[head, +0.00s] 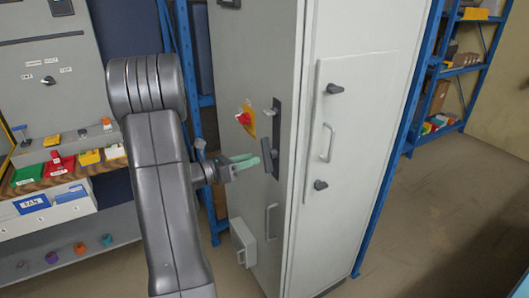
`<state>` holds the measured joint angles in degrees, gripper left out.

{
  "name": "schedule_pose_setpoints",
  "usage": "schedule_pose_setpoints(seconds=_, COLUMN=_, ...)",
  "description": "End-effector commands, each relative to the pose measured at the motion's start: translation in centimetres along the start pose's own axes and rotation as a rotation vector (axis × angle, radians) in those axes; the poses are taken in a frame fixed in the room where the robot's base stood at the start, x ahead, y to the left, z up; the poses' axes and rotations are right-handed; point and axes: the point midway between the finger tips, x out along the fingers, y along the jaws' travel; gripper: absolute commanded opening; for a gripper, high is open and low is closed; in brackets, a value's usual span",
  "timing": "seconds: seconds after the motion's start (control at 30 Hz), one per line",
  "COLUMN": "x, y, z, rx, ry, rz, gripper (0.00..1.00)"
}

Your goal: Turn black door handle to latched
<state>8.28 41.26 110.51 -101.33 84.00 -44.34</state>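A tall grey cabinet (255,60) stands in the middle of the head view. On its left face is a dark upright handle plate (276,118) with a black door handle (269,156) low on it, hanging roughly upright. My gripper (250,161), with green fingertips, comes from the left and points at this handle. The fingertips are right beside the handle; I cannot tell whether they touch it. The finger gap is too small to make out.
A red-and-yellow switch (246,117) sits just left of the handle plate. Grey pull handles (328,143) are on the cabinet. A workbench with coloured bins (60,165) is at left. A blue shelf rack (432,75) is at right. The floor at right is clear.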

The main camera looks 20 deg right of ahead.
Motion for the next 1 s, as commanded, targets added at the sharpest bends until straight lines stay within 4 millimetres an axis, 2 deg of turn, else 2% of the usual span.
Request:
schedule_pose_setpoints(seconds=0.1, x=2.2, y=-0.2, z=0.1, rx=0.000, ry=0.002, rz=-0.005, gripper=0.34)
schedule_pose_setpoints(seconds=0.3, x=4.8, y=-0.1, z=0.1, rx=0.000, ry=0.002, rz=-0.003, gripper=0.34)
schedule_pose_setpoints(seconds=0.5, x=5.9, y=-0.1, z=0.0, rx=0.001, ry=0.001, rz=-0.001, gripper=0.34)
schedule_pose_setpoints(seconds=0.77, x=6.0, y=0.0, z=0.0, rx=0.001, ry=0.000, rz=0.000, gripper=0.34)
schedule_pose_setpoints(seconds=0.8, x=6.0, y=0.0, z=0.0, rx=0.001, ry=0.000, rz=0.000, gripper=0.32)
schedule_pose_setpoints(seconds=0.97, x=6.0, y=0.0, z=0.0, rx=0.001, ry=0.000, rz=0.000, gripper=0.00)
schedule_pose_setpoints(seconds=1.0, x=6.0, y=-0.1, z=0.0, rx=0.001, ry=0.000, rz=0.000, gripper=0.00)
